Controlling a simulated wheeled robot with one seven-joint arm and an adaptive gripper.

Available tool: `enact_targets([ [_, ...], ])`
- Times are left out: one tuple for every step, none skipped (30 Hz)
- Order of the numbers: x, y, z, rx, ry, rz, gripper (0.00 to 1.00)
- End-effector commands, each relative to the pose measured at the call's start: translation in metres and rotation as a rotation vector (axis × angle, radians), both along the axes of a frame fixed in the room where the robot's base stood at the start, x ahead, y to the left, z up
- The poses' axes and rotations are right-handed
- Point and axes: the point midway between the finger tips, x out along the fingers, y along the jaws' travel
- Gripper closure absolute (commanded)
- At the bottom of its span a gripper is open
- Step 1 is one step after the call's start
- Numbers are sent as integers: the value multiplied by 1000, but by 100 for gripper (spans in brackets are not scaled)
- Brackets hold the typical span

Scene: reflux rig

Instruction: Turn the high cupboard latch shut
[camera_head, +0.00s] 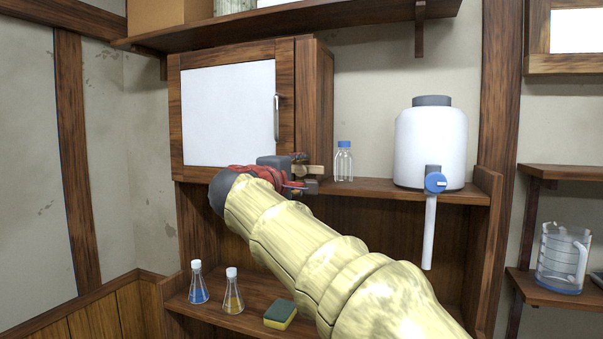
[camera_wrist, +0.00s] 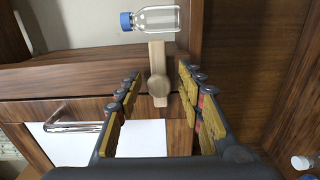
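The cupboard (camera_head: 228,105) has a white-panelled door with a metal handle (camera_head: 277,117) on its right; the door looks closed. The latch is a pale wooden turn-piece (camera_head: 312,169) low by the door's right edge, sticking out to the right, away from the door. In the wrist view, the latch (camera_wrist: 158,60) runs from its round pivot toward the bottle. My gripper (camera_head: 290,170) is at the cupboard's lower right corner. In the wrist view, my gripper (camera_wrist: 160,82) is open, its fingers on either side of the latch with visible gaps. In the head view my gripper partly hides the latch.
A clear blue-capped bottle (camera_head: 344,162) stands on the shelf just right of the latch. A white tank (camera_head: 430,148) with a blue tap is farther right. Below are two flasks (camera_head: 198,285) (camera_head: 233,295) and a sponge (camera_head: 280,314). A high shelf (camera_head: 300,20) runs above.

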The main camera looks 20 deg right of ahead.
Motion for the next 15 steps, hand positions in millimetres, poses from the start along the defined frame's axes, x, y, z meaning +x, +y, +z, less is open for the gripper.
enact_targets([
  [-5, 4, 1, 0, -1, 3, 62],
  [-8, 7, 1, 0, -1, 4, 62],
  [-13, 10, 1, 0, -1, 4, 62],
  [-18, 13, 1, 0, -1, 4, 62],
  [-22, 17, 1, 0, -2, 5, 62],
  [-29, 22, 1, 0, -2, 5, 62],
  [-34, 26, 1, 0, -1, 5, 62],
  [-39, 30, 1, 0, -1, 6, 62],
  [-46, 34, 1, 2, -1, 5, 62],
  [-51, 39, 0, 1, -1, 6, 62],
  [-55, 42, 0, 0, 0, 5, 62],
  [-62, 47, 0, 1, -1, 5, 62],
  [-66, 49, 1, 1, -1, 5, 62],
  [-70, 52, 0, 0, 0, 4, 62],
  [-75, 56, 0, -1, 1, 4, 62],
])
